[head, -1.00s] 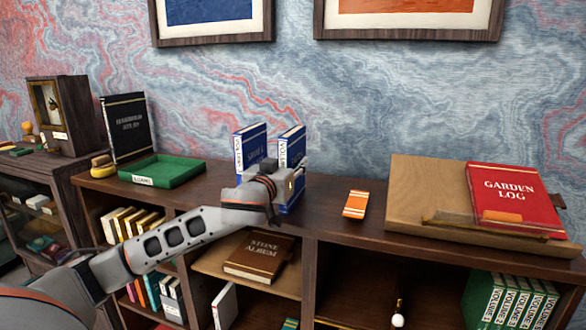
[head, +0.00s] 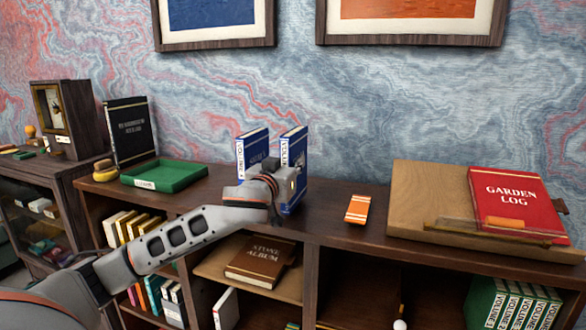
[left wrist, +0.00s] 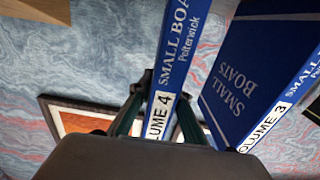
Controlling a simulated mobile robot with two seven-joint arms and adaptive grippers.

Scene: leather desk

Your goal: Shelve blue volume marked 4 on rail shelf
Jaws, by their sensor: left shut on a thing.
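Two blue books stand upright near the middle of the cabinet top. In the head view, the blue volume marked 4 (head: 294,150) appears to be the right one, partly hidden by my gripper. Its spine fills the gap between my fingers in the left wrist view (left wrist: 172,72). My left gripper (head: 283,182) is shut on this book. The blue volume marked 3 (left wrist: 250,75) is beside it, slightly apart; in the head view it appears to be the left book (head: 252,147). I cannot tell which part is the rail shelf. My right gripper is not in view.
A green tray (head: 125,181) and black book (head: 130,132) stand left. An orange-and-white item (head: 357,208) lies right of the blue books. A sloped wooden board (head: 405,205) holds a red book (head: 515,200). Lower compartments hold a brown book (head: 258,264) and green volumes (head: 485,295).

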